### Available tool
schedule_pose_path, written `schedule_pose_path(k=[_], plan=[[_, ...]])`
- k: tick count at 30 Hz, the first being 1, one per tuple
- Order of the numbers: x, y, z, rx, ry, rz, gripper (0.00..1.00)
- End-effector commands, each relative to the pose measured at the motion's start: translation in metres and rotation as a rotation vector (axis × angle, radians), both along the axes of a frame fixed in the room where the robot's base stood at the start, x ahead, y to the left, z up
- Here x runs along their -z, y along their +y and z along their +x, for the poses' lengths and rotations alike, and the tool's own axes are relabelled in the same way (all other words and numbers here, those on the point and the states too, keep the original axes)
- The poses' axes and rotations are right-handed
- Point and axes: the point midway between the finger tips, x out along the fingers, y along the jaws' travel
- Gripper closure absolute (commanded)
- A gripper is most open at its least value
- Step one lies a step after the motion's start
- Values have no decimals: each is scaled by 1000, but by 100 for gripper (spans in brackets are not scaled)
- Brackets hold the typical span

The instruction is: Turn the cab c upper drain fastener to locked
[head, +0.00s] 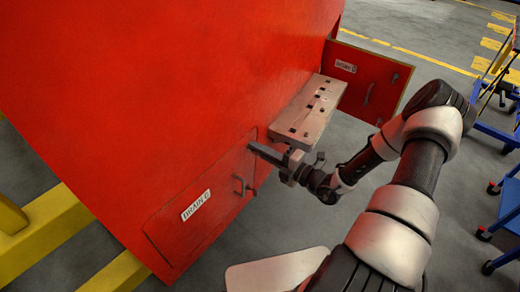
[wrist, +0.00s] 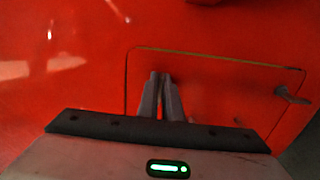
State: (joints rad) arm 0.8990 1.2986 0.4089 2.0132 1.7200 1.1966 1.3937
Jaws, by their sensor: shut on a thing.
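The red drain panel (head: 170,234) is flush in the side of the red nosecone, with a white label that seems to read DRAIN C (head: 196,205). In the wrist view the panel (wrist: 225,87) shows its outline and a handle (wrist: 292,97) at its right. My gripper (head: 254,149) reaches the panel's upper edge region in the head view. In the wrist view its two fingers (wrist: 160,77) are close together against the panel, shut on the small upper fastener. The fingers hide this fastener, so its turn angle cannot be seen.
Yellow beams (head: 62,222) lie at lower left. Blue carts (head: 510,205) stand at right. Grey floor between is free.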

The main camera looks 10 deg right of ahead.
Motion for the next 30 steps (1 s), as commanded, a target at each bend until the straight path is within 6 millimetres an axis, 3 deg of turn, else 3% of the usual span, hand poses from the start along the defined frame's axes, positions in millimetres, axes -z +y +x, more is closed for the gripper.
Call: schedule_pose_path(k=[5,9,21,30], plan=[[0,0,0,1,1,2,100],[0,0,0,1,1,2,76],[0,-5,-5,3,0,0,76],[1,-44,-50,5,2,-1,76]])
